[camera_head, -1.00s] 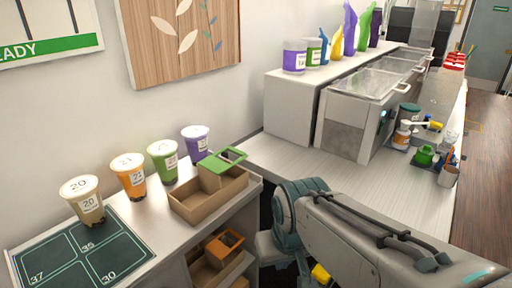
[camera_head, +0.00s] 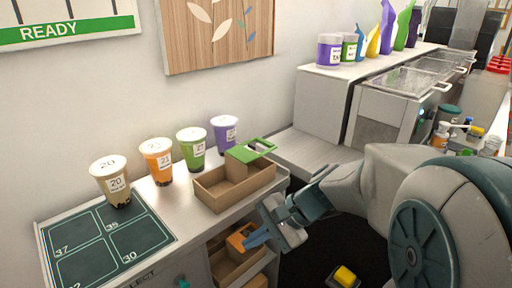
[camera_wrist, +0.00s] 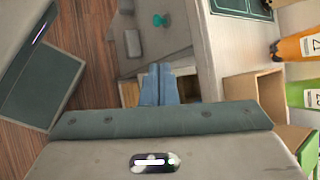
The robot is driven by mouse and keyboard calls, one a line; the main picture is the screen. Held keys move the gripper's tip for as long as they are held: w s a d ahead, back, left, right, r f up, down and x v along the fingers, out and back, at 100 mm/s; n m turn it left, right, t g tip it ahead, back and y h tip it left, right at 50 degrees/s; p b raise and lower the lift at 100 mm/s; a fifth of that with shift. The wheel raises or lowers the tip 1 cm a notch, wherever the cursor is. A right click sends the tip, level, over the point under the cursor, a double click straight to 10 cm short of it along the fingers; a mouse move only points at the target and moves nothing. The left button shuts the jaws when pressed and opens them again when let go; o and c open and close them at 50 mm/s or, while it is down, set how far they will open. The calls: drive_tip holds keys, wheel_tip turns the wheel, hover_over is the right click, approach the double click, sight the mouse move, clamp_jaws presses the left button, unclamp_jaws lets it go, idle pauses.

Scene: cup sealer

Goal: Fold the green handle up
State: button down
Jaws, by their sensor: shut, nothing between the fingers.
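The green handle (camera_head: 251,150) is a flat frame at the back right of an open brown cardboard carrier (camera_head: 208,196) on the counter. It looks about level, lying over the carrier's rear edge. My gripper (camera_head: 250,241) has blue fingers, shut and empty, in front of and below the carrier, by the shelf opening. It is apart from the handle. In the wrist view, the shut fingers (camera_wrist: 157,85) point toward the shelf, and part of the carrier (camera_wrist: 250,92) shows at the right.
A dark numbered mat (camera_head: 85,265) lies at left. An orange-handled carrier (camera_head: 238,238) is on the shelf below. Grey sealer machines stand at the right.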

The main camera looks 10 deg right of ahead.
drive_tip(key=w+d+m+t+y+b, duration=0.4)
drive_tip(key=w+m+t, duration=0.3)
drive_tip(key=w+m, duration=0.5)
drive_tip(key=w+d+m+t+h, duration=0.1)
drive_tip(key=w+d+m+t, duration=0.5)
drive_tip(key=w+d+t, duration=0.2)
drive_tip(key=w+d, duration=0.2)
drive_tip(key=d, duration=0.1)
drive_tip(key=shift+d+r+m+t, duration=0.15)
drive_tip(key=shift+r+m+t, duration=0.05)
drive_tip(key=shift+m+t, duration=0.1)
drive_tip(key=p+x, duration=0.1)
drive_tip(key=x, duration=0.9)
